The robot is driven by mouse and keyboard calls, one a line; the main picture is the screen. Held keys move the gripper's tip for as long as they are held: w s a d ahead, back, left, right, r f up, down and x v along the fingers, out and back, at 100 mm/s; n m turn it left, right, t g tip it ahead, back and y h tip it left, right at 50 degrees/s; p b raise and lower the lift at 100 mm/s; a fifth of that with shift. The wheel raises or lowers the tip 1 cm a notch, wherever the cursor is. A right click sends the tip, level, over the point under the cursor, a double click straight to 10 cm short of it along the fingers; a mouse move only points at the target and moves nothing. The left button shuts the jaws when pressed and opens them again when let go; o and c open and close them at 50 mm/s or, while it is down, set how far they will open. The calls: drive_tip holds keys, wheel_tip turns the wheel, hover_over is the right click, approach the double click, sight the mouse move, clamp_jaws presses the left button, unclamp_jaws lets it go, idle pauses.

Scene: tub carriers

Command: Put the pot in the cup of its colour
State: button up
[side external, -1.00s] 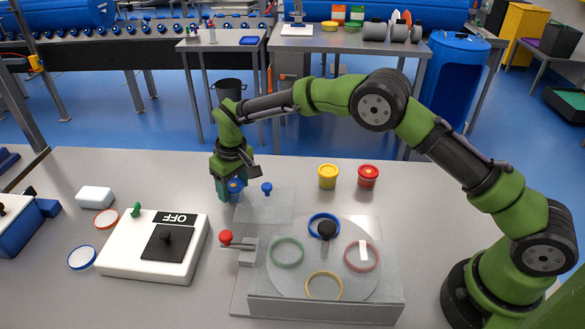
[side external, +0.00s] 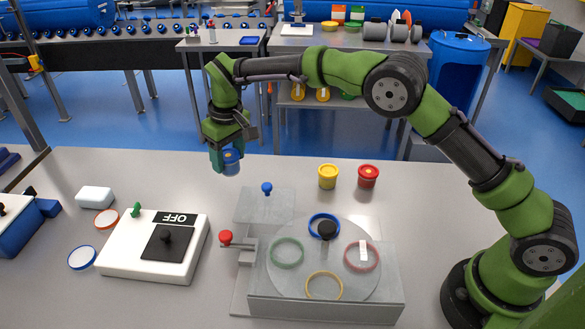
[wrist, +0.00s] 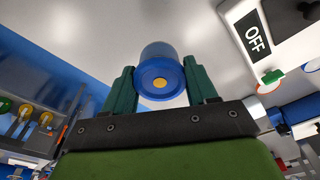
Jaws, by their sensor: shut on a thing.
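A blue pot (side external: 231,162) with a small yellow spot on its top is held by my gripper (side external: 226,160), raised above the back left of the table. The wrist view shows the pot (wrist: 160,75) between the two green fingers, one on each side. On the grey box, a round turntable (side external: 305,262) carries several coloured ring cups: the blue cup (side external: 313,219) at the back, a green cup (side external: 274,257) at left, a red cup (side external: 375,262) at right and a yellow cup (side external: 324,299) in front. A black knob (side external: 327,229) stands by the blue cup.
A yellow pot (side external: 328,177) and a red pot (side external: 368,176) stand at the back. A red-knobbed lever (side external: 226,237) is at the box's left. A grey plate (side external: 262,207) has a blue peg (side external: 267,189). A white OFF box (side external: 130,255) lies left.

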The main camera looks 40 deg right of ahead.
sight(227, 153)
wheel_tip(227, 153, up, 4)
drive_tip(key=shift+f, duration=0.1)
drive_tip(key=s+d+r+m, duration=0.1)
drive_tip(key=s+d+r, duration=0.1)
drive_tip(key=s, duration=0.4)
drive_tip(key=s+d+r, duration=0.3)
drive_tip(key=s, duration=0.2)
drive_tip(key=s+d+f+m, duration=0.1)
drive_tip(key=s+d+f, duration=0.1)
drive_tip(key=s, duration=0.3)
drive_tip(key=s+d+f+m, duration=0.2)
drive_tip(key=s, duration=0.4)
drive_tip(key=f, duration=0.7)
drive_tip(key=shift+s+f, duration=0.2)
drive_tip(key=shift+f, duration=2.15)
drive_tip(key=shift+f, duration=0.15)
drive_tip(key=o, duration=1.2)
drive_tip(key=shift+c, duration=0.2)
